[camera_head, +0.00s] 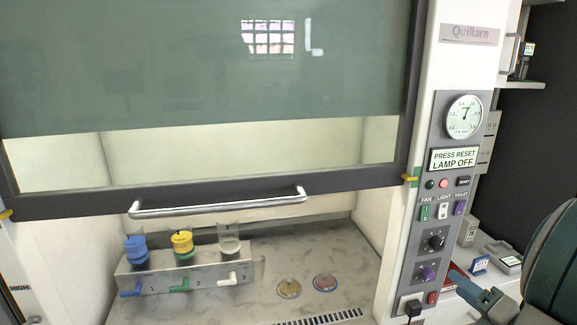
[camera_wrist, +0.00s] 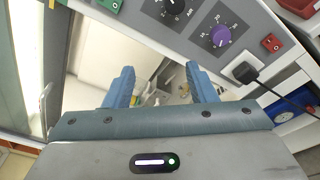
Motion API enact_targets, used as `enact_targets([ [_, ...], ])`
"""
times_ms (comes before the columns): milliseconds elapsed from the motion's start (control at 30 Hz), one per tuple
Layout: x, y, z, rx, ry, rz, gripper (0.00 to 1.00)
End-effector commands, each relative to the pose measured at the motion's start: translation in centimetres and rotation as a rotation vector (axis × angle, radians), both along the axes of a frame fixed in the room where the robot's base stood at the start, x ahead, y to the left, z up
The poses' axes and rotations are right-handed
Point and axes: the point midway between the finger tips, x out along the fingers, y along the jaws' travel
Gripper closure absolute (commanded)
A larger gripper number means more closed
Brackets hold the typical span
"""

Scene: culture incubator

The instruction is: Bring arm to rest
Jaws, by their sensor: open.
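My gripper (camera_wrist: 162,88) shows in the wrist view with its two blue fingers spread apart and nothing between them. It is in front of the cabinet's control panel (camera_wrist: 208,25), with the purple knob just beyond the right finger. In the head view, part of my arm (camera_head: 555,265) shows at the lower right, beside the control panel.
The cabinet's glass sash (camera_head: 200,70) is partly raised, with a metal handle (camera_head: 218,203). Inside, a metal rack (camera_head: 205,272) holds several vessels, and two small dishes (camera_head: 289,288) lie on the floor. A black plug (camera_wrist: 246,73) and cord stick out near my gripper.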

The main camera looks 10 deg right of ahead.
Motion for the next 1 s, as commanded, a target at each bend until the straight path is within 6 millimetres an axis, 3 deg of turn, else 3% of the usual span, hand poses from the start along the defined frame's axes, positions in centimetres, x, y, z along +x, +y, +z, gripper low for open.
enact_targets([
  [100, 1.7, 7.6, 0.1, -0.268, 0.035, 0.280, 0.49],
  [200, 1.5, 13.9, -0.5, -0.548, 0.030, 0.552, 0.49],
  [300, 0.1, 19.0, -1.4, -0.838, -0.017, 0.825, 0.49],
  [400, -1.9, 22.7, -2.3, -1.133, -0.112, 1.094, 0.49],
  [600, -5.9, 26.4, -3.6, -1.728, -0.433, 1.615, 0.49],
  [767, -7.6, 26.8, -3.4, -2.176, -0.798, 1.979, 0.49],
  [800, -7.7, 26.8, -3.1, 2.205, 0.865, -1.991, 0.49],
  [1000, -7.7, 26.6, -1.8, 1.838, 0.890, -1.624, 0.49],
])
